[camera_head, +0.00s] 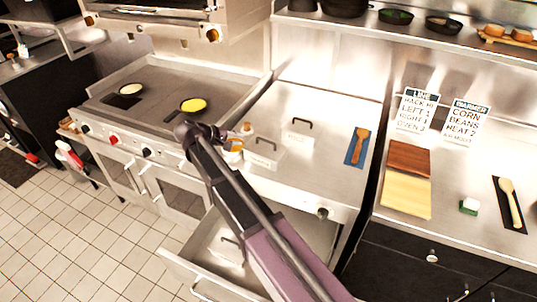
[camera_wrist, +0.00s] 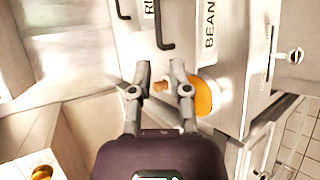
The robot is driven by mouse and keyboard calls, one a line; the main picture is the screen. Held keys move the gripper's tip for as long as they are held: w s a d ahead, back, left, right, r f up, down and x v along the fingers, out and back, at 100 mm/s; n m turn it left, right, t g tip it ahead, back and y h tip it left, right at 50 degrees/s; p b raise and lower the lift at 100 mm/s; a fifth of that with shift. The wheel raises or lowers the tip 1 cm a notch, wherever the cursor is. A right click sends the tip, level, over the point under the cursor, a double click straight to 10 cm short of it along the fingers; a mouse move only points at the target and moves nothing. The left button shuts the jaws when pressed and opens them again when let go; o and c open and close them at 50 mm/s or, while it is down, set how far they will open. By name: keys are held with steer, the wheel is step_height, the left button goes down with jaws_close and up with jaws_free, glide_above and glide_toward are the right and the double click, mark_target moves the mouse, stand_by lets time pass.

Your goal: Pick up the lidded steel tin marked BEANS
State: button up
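The steel tin marked BEANS has a flat lid with a black bar handle. Its lid (camera_wrist: 184,28) is at the top of the wrist view, beside a white label reading "BEAN", cut off by the picture edge. In the head view it appears to be the nearer lidded tin (camera_head: 262,157) on the steel counter, its label too small to read. My gripper (camera_wrist: 160,76) is open, with nothing held between its fingers. It hangs over the counter left of the tin in the head view (camera_head: 202,130), apart from it.
A second lidded tin (camera_head: 300,131), labelled "RI…" in the wrist view, stands behind. An orange-filled container (camera_head: 235,146) is close to my gripper. A griddle (camera_head: 160,98) with two pans lies left. An open drawer (camera_head: 190,264) holding another lidded tin juts out below.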

steer(key=b, duration=0.4)
glide_toward(266, 141)
steer(key=x, duration=0.3)
steer(key=shift+d+f, duration=0.25)
steer(key=shift+f, duration=0.25)
steer(key=shift+w+d+f, duration=0.2)
steer(key=shift+w+d, duration=0.2)
steer(key=shift+d, duration=0.1)
steer(key=shift+b+x, duration=1.5)
steer(key=shift+x, duration=1.05)
steer(key=shift+w+a, duration=0.1)
steer(key=shift+w, duration=0.1)
jaws_close()
